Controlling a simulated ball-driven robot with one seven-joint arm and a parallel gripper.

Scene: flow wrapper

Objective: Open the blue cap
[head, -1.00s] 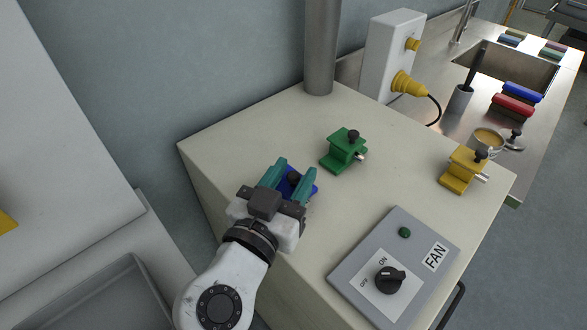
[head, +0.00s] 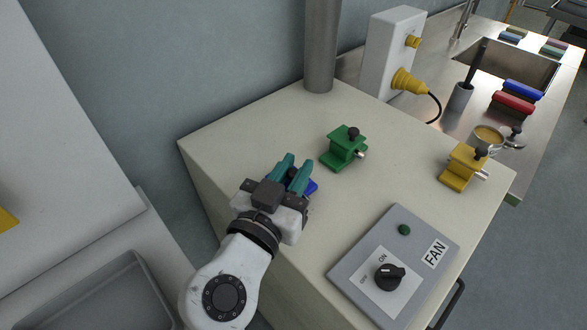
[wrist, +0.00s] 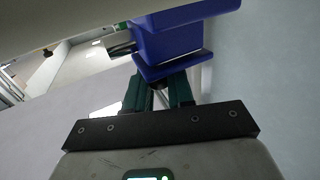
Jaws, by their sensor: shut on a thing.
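The blue cap (head: 311,187) is on the beige cabinet top, mostly hidden behind my gripper (head: 294,174) in the head view. In the wrist view the blue cap (wrist: 178,42) is a stepped blue block just beyond the fingertips. My gripper's two teal fingers (wrist: 160,92) are close together, shut on a part of the blue cap; the gripped part itself is hard to make out. A dark knob shows between the fingers in the head view.
A green cap (head: 346,148) stands close to the right of my gripper, and a yellow cap (head: 463,167) farther right. A grey FAN switch panel (head: 395,268) lies at the front right. A grey pipe (head: 320,45) rises at the back. The cabinet top between them is clear.

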